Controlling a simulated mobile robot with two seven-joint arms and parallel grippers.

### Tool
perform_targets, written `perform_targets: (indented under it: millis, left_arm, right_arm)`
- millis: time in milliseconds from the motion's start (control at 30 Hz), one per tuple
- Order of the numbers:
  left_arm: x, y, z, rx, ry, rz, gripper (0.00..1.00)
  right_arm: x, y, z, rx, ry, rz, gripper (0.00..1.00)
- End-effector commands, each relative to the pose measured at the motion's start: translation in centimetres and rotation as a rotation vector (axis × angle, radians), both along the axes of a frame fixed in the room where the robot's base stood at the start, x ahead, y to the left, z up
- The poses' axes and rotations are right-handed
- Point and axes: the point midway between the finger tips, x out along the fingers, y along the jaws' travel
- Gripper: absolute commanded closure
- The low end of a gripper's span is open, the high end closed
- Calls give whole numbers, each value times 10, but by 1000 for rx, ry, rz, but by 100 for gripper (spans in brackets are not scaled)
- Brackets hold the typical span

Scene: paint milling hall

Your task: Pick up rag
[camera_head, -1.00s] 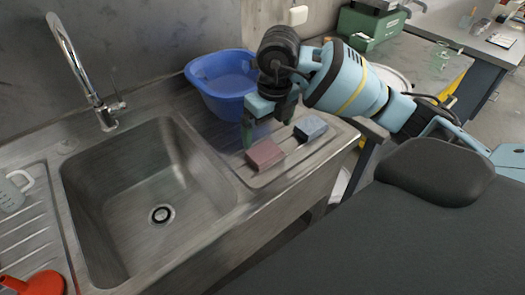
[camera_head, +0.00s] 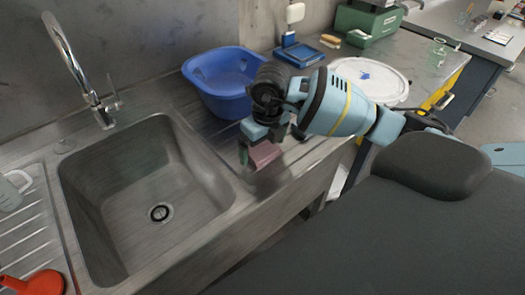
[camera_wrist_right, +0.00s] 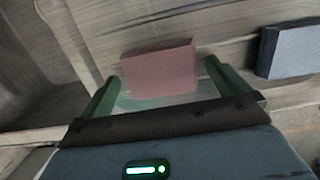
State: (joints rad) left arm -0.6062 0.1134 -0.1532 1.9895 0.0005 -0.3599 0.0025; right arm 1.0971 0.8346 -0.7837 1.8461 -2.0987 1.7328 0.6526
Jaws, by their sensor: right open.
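A dull pink-red, folded, block-shaped piece, which looks like the rag (camera_head: 264,154), lies on the ridged drainboard right of the sink basin. My right gripper (camera_head: 254,155) is over it, pointing down and partly covering it. In the right wrist view the pink rag (camera_wrist_right: 159,68) shows between the tips of the two green fingers of my right gripper (camera_wrist_right: 160,85). These fingers are open, with a gap on either side of the rag. I cannot tell whether they touch the board. My left gripper is not in view.
A blue-grey block (camera_wrist_right: 290,50) lies right of the rag in the right wrist view. A blue tub (camera_head: 222,85) stands behind the gripper. The steel basin (camera_head: 150,185) and tap (camera_head: 80,70) are at left. A white round lid (camera_head: 372,80) lies behind my right arm.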

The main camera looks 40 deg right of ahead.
Motion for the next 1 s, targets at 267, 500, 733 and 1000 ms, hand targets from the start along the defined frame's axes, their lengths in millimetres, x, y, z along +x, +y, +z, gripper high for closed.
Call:
perform_targets:
  millis: [267,500,733,1000]
  left_arm:
    - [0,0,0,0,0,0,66]
    - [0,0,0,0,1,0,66]
    - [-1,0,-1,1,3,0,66]
    - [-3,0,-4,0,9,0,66]
  right_arm:
    - [0,0,0,0,0,0,29]
    - [0,0,1,0,0,-1,41]
    - [0,0,5,0,-1,-1,41]
    - [1,0,35,0,-3,-1,41]
